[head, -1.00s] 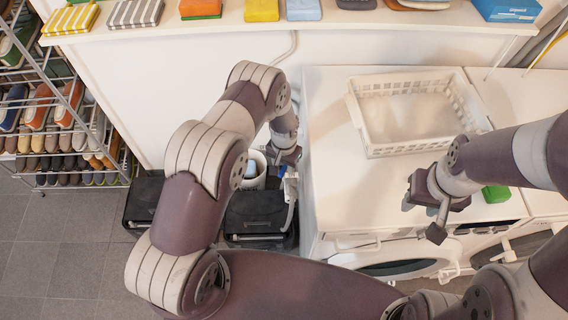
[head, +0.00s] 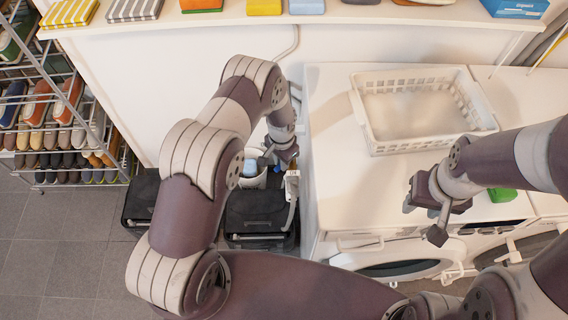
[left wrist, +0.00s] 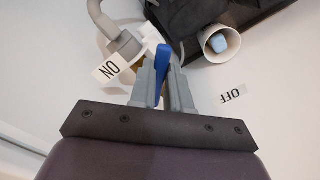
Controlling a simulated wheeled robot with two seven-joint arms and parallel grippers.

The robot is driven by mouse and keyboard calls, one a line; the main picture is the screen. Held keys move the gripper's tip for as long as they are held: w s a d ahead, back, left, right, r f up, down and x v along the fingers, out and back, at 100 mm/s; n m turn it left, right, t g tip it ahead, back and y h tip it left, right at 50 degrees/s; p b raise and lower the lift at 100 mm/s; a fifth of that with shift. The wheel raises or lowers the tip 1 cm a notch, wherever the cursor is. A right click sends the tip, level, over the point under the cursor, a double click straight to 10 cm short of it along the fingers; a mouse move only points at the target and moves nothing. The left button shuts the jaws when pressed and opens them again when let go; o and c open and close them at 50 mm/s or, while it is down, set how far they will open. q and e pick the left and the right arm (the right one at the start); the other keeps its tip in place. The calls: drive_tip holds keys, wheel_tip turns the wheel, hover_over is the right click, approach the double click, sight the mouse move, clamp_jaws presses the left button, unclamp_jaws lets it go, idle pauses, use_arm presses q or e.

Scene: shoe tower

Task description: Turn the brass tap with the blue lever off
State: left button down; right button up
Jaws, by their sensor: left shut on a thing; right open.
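The blue lever (left wrist: 161,62) of the tap shows in the left wrist view, upright in the picture between my left gripper's fingers. My left gripper (left wrist: 164,88) is shut on the lever. A little of the brass body (left wrist: 140,62) shows behind it, mostly hidden. An ON label (left wrist: 110,68) is at the left of the lever and an OFF label (left wrist: 233,93) at the right. In the head view my left gripper (head: 282,158) is by the wall, left of the white machine. My right gripper (head: 432,212) is open and empty above the machine's front edge.
A white basket (head: 420,110) stands on the white machine top (head: 335,180). A white bucket (head: 254,178) with a light-blue thing in it is close beside my left gripper. Black cases (head: 258,215) stand below. A shoe rack (head: 70,125) is at the left.

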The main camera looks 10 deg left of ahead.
use_arm(q)
drive_tip(key=shift+w+a+r+m+b, duration=0.1)
drive_tip(key=shift+w+a+m+b, duration=0.5)
drive_tip(key=shift+m, duration=0.85)
drive_tip(key=shift+w+a+f+m+b, duration=0.1)
drive_tip(key=shift+w+m+b, duration=0.25)
drive_tip(key=shift+m+b, duration=0.8)
drive_tip(key=shift+w+a+r+m+b, duration=0.1)
drive_tip(key=shift+w+a+m+b, duration=0.3)
drive_tip(key=shift+m, duration=1.3)
drive_tip(key=shift+w+d, duration=0.1)
drive_tip(key=c, duration=1.1)
unclamp_jaws()
wheel_tip(320, 180, up, 13)
drive_tip(key=shift+f+b, duration=0.15)
drive_tip(key=shift+b, duration=0.45)
